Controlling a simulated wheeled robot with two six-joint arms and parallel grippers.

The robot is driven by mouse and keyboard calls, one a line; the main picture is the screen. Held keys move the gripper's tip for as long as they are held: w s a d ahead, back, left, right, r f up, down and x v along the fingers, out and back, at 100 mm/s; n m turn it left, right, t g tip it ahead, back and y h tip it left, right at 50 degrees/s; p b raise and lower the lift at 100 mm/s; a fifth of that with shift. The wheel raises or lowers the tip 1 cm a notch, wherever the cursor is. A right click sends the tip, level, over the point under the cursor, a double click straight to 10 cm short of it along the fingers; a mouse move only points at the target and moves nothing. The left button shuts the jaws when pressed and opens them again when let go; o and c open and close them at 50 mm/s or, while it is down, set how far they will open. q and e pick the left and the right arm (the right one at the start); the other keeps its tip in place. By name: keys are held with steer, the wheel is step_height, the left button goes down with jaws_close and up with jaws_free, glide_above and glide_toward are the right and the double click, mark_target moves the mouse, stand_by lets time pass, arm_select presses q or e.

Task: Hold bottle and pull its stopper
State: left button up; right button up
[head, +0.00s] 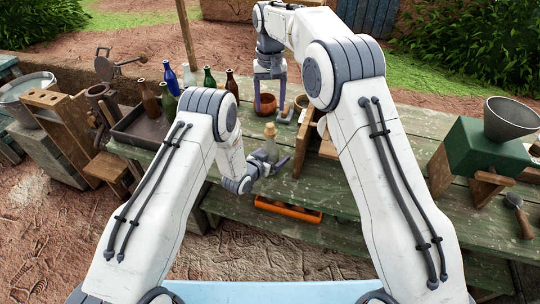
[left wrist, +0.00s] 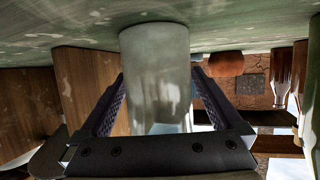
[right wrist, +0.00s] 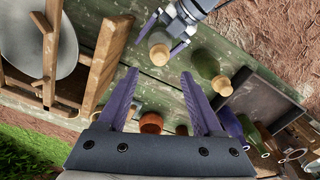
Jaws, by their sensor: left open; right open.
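A clear glass bottle (head: 271,149) with a tan stopper (head: 270,130) stands upright on the green table. My left gripper (head: 277,168) is open around the bottle's body. In the left wrist view the bottle (left wrist: 155,75) lies between the two spread fingers, with gaps showing beside the glass. My right gripper (head: 270,92) is open and empty, fingers pointing down, behind the bottle in the head view. In the right wrist view the stopper (right wrist: 158,54) shows from above, beyond the open fingertips and apart from them. The bottle's lower part is partly hidden by my left gripper.
A clay bowl (head: 265,102) is near my right fingers. A wooden stand (head: 318,150) is right of the bottle. Several dark bottles (head: 150,101) and a tray (head: 140,128) are at left. A green grinder with a funnel (head: 486,148) is at right. An orange tray (head: 288,209) is below.

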mark_target(270, 125)
arm_select(q)
jaws_close()
arm_select(e)
steer(key=r+n, duration=0.2)
steer(key=n, duration=0.1)
steer(key=s+r+n, duration=0.1)
steer(key=n, duration=0.1)
steer(key=shift+d+r+t+y, duration=0.3)
steer(key=shift+d+r+t, duration=0.05)
steer(key=shift+d+t, duration=0.05)
steer(key=shift+n, duration=0.8)
steer(key=f, duration=1.1)
steer(key=shift+w+a, duration=0.35)
steer(key=shift+w, duration=0.05)
jaws_close()
